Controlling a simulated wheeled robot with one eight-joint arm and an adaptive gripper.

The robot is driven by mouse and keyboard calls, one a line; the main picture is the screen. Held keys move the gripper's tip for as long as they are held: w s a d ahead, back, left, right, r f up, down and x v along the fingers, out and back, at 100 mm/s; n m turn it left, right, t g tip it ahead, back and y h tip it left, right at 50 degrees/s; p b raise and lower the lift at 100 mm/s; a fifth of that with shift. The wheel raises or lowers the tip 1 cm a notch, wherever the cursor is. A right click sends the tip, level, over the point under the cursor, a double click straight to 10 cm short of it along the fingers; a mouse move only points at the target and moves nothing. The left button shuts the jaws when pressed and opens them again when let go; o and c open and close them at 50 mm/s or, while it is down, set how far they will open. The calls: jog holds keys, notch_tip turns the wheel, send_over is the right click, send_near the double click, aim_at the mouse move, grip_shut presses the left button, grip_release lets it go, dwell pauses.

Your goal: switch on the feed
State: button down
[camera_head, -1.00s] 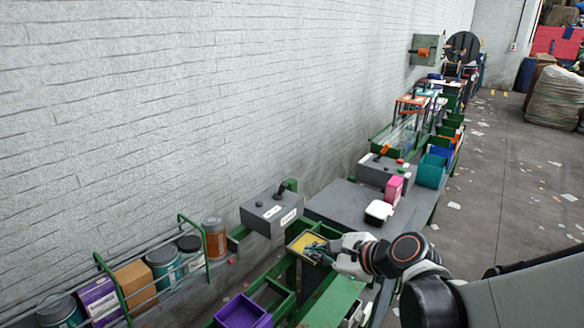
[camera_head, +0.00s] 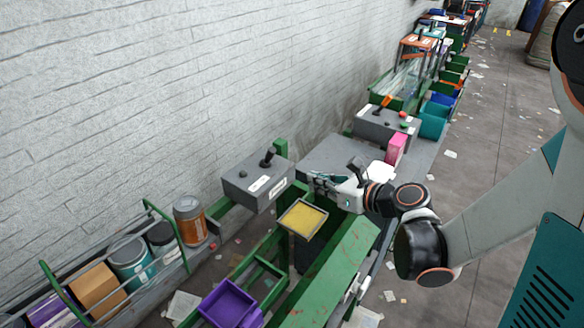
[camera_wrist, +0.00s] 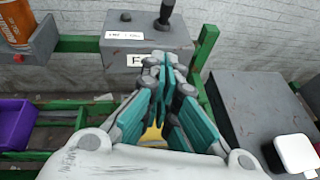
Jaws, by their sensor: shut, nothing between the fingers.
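A grey control box (camera_head: 256,182) with white labels stands by the wall on the green frame. A black lever (camera_head: 268,157) and a small dark knob (camera_head: 243,174) are on its top. In the wrist view the same box (camera_wrist: 172,55) is straight ahead, its front label partly hidden behind my fingers, with "F" showing. The lever (camera_wrist: 166,12) rises just beyond my fingertips. My gripper (camera_head: 316,179) is shut and empty, to the right of the box and apart from it in the head view. It also fills the middle of the wrist view (camera_wrist: 160,68).
A yellow-bottomed tray (camera_head: 303,218) sits below my gripper. A purple bin (camera_head: 228,305) is at the front. A second grey box (camera_head: 387,126) with an orange lever and coloured buttons stands farther back. Cans and cartons (camera_head: 132,260) line a rack at left.

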aim_at(270, 157)
jog(key=b+x, duration=0.3)
jog(key=x, duration=0.7)
jog(key=shift+f, duration=0.2)
jog(key=shift+w+a+r, duration=0.65)
jog(key=shift+w, duration=0.15)
jog(key=shift+w+a+r, duration=0.35)
jog(key=shift+w+r, duration=0.05)
jog(key=shift+w, duration=0.15)
